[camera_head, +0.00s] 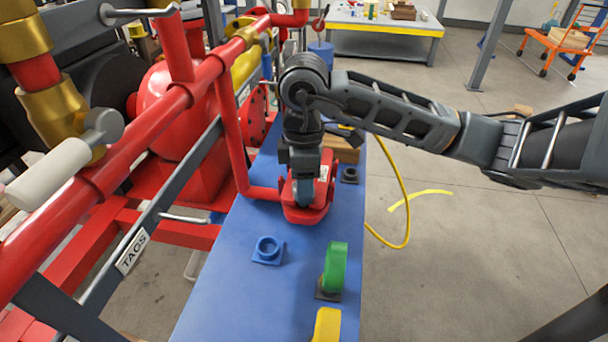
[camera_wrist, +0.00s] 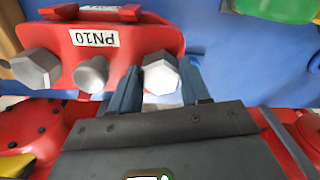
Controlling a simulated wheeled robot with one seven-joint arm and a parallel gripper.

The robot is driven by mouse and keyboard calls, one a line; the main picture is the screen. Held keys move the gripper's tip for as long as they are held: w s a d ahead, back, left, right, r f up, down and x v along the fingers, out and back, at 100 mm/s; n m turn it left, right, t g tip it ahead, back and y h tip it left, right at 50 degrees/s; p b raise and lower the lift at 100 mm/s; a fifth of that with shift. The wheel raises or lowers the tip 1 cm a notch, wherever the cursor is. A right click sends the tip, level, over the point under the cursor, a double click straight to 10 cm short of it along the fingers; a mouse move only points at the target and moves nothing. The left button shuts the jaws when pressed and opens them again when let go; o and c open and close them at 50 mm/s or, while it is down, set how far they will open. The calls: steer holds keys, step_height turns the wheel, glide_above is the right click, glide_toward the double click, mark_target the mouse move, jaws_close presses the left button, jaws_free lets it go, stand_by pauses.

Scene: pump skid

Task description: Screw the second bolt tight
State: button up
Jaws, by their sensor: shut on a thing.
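A red block (camera_head: 308,212) stands on the blue bench, with my gripper (camera_head: 304,188) over it. In the wrist view the red block (camera_wrist: 130,38) carries a "PN10" label. Two silver hex-headed bolts stick out of it, one at the left (camera_wrist: 38,68) and one at the right (camera_wrist: 162,74), with a plain grey round stub (camera_wrist: 91,75) between them. The blue fingers of my gripper (camera_wrist: 160,88) are shut on the right bolt, one on each side of its head. How deep the bolts sit is hard to tell. The head view hides the bolts behind my gripper.
The blue bench (camera_head: 225,300) also bears a blue ring-shaped holder (camera_head: 268,249), a green piece (camera_head: 335,267) and a yellow piece (camera_head: 327,325). A red pipe (camera_head: 232,140) stands close to the left of my gripper. A yellow hose (camera_head: 405,205) hangs at the right.

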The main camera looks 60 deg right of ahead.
stand_by(0.3)
steer(key=o, duration=1.1)
steer(key=shift+o, duration=0.2)
